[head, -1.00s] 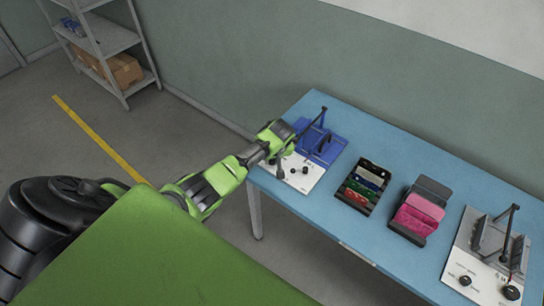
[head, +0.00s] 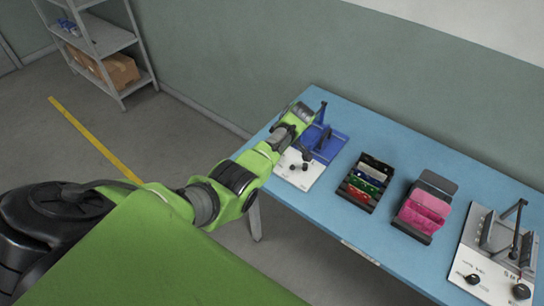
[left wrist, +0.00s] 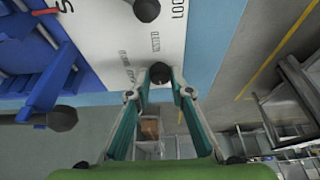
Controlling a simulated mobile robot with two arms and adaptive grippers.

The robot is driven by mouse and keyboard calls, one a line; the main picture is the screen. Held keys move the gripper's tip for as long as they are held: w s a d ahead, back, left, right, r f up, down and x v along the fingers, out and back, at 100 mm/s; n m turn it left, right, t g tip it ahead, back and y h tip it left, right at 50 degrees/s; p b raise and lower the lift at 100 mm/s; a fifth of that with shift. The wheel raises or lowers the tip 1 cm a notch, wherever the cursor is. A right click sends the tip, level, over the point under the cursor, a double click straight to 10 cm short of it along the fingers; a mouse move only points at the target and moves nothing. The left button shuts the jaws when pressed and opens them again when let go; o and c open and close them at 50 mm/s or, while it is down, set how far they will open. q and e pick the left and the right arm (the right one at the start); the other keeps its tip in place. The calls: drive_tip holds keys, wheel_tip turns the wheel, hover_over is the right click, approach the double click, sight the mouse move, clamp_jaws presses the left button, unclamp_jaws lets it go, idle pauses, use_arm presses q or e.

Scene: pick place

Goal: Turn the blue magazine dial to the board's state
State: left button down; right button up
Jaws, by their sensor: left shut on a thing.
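The blue magazine fixture (head: 327,140) stands at the left end of the blue table, with a white panel (head: 300,178) in front of it. The blue fixture also shows at the left of the left wrist view (left wrist: 40,75). My left gripper (left wrist: 160,90) points at the white panel (left wrist: 115,45), and its two fingers are shut on a black round dial knob (left wrist: 160,73) beside small printed words. The knob's pointer is not readable. A second black knob (left wrist: 147,10) sits farther along the panel. My right gripper is not in view.
A dark tray of coloured pieces (head: 368,184), a holder with pink pieces (head: 425,207) and a grey fixture with black knobs (head: 497,255) stand to the right on the table (head: 335,215). A black ball-ended lever (left wrist: 62,118) is near my left gripper.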

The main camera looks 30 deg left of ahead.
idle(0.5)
use_arm(q)
drive_tip(key=c, duration=1.8)
unclamp_jaws()
drive_tip(key=shift+r, duration=0.15)
drive_tip(key=v, duration=1.1)
drive_tip(key=shift+w+d+r, duration=0.1)
drive_tip(key=shift+r, duration=0.3)
